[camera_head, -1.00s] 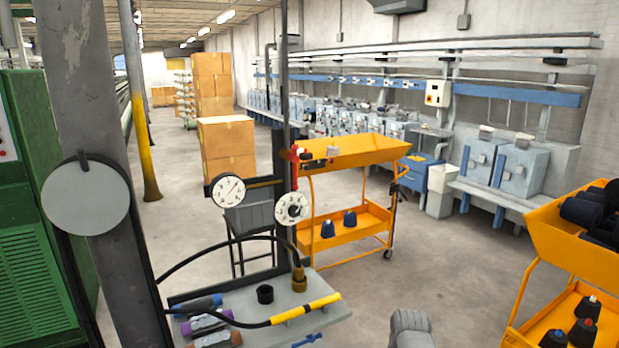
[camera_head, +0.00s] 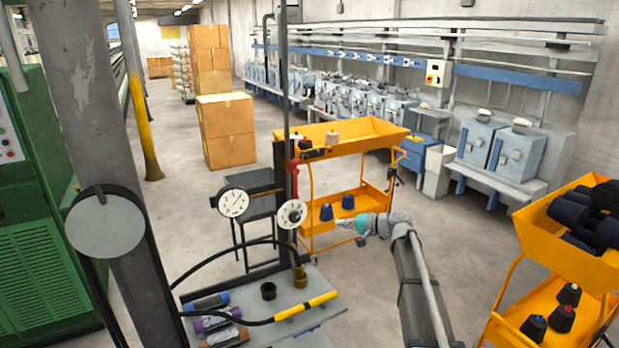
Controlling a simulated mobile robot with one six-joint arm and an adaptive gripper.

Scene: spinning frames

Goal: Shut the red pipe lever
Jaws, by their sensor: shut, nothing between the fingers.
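The red pipe lever (camera_head: 294,180) is on the dark vertical pipe above the small workbench. It looks roughly upright and is small in view, partly lost among the parts around it. A white round gauge (camera_head: 292,214) sits just below it. My gripper (camera_head: 342,224) is shut and empty, to the right of and below the lever. It is clear of the lever in the picture and points left towards the gauge post. The exact depth between gripper and lever is hard to tell.
The workbench (camera_head: 305,322) holds a yellow-and-black hose, a dark ring, a brass fitting and several rolled items. A second gauge (camera_head: 233,202) is left of the post. An orange cart (camera_head: 335,155) stands behind, another (camera_head: 570,290) at right. A grey column (camera_head: 85,120) stands left.

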